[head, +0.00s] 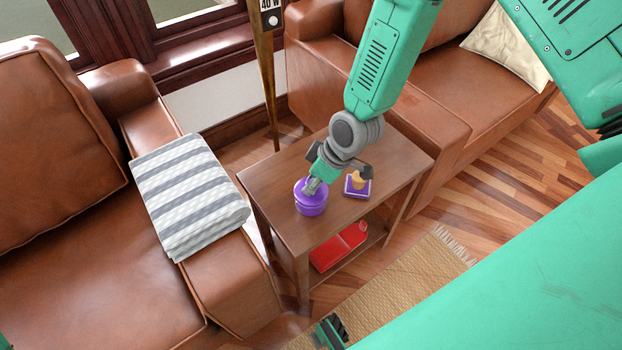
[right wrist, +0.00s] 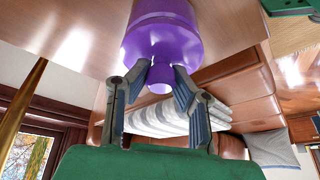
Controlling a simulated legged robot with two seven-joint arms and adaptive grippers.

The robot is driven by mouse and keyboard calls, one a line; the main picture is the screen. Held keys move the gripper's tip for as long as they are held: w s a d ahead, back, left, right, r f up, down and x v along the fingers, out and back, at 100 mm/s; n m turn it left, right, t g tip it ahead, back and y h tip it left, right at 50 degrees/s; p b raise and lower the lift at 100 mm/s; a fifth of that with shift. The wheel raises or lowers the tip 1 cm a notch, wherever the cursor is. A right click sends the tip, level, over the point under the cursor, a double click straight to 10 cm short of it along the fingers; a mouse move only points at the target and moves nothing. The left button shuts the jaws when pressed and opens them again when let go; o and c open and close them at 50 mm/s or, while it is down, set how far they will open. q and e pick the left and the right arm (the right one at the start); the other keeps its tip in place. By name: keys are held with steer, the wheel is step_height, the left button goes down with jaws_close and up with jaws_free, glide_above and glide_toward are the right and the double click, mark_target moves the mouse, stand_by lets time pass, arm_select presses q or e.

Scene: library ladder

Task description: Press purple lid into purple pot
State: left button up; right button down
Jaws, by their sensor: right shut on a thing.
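The purple pot (head: 311,209) stands upright on the small brown side table, near its left front side. The purple lid (head: 302,190) is on top of it, in line with the pot. My right gripper (head: 313,186) reaches down from above and is shut on the lid's knob. In the right wrist view, the two fingers (right wrist: 160,82) pinch the small knob (right wrist: 159,86) from both sides, with the lid (right wrist: 160,48) and pot (right wrist: 166,12) beyond. I cannot tell whether the lid is fully seated.
A small purple square box with a yellow top (head: 357,183) stands close right of the pot. A red thing (head: 340,246) lies on the lower shelf. The side table's (head: 275,190) back right top is clear. Brown sofas and a striped blanket (head: 190,195) flank it.

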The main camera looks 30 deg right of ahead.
steer(key=shift+f, duration=0.5)
steer(key=c, duration=1.3)
jaws_free()
steer(key=shift+c, duration=0.2)
steer(key=v, duration=1.2)
steer(key=s+d+f+m+g+h, duration=0.1)
steer(key=s+f+m, duration=0.2)
steer(key=s+f, duration=0.4)
steer(key=s+d+f+m+g+h, duration=0.1)
steer(key=s+f+m, duration=0.3)
steer(key=s+f, duration=0.4)
steer(key=s+h, duration=0.1)
steer(key=s, duration=0.4)
steer(key=shift+s+d+f+m, duration=0.25)
steer(key=shift+d+f+m, duration=0.05)
steer(key=shift+d, duration=0.1)
